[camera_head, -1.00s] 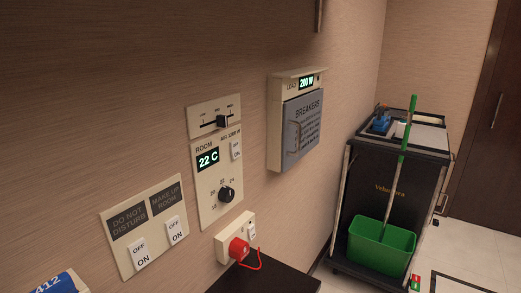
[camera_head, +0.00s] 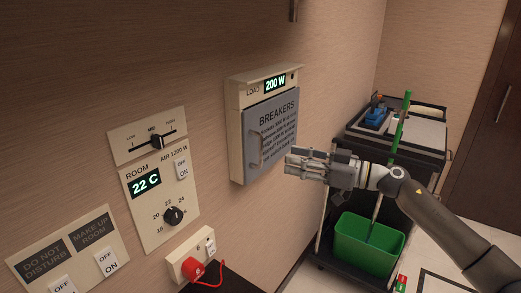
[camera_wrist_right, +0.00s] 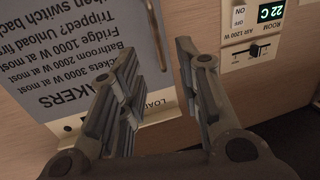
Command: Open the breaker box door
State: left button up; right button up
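The breaker box (camera_head: 236,130) is a cream wall box with a grey door (camera_head: 278,118) lettered "BREAKERS"; the door looks shut. A vertical bar handle (camera_head: 256,150) is on the door's left side. My right gripper (camera_head: 289,160) is in front of the door's lower right part, fingers pointing left towards the handle. In the right wrist view, the fingers are apart (camera_wrist_right: 158,52), with the handle (camera_wrist_right: 157,30) showing beyond and between their tips. I cannot tell whether they touch it. The door text (camera_wrist_right: 75,50) appears upside down there. My left gripper is not in view.
A room control panel (camera_head: 160,190) and switch plate (camera_head: 70,255) are left of the box. A socket with a red plug (camera_head: 192,268) is below. A cleaning cart (camera_head: 345,195) with a green bucket (camera_head: 368,243) and upright green-handled pole stands at right, behind my arm.

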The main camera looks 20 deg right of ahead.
aim_at(261, 163)
jog(key=p+x, duration=0.2)
jog(key=x, duration=0.8)
jog(key=shift+w+f+p, duration=0.1)
jog(key=shift+w+p, duration=0.1)
jog(key=shift+p, duration=0.15)
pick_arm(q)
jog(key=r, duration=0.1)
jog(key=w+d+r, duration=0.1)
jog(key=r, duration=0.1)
pick_arm(e)
grip_shut()
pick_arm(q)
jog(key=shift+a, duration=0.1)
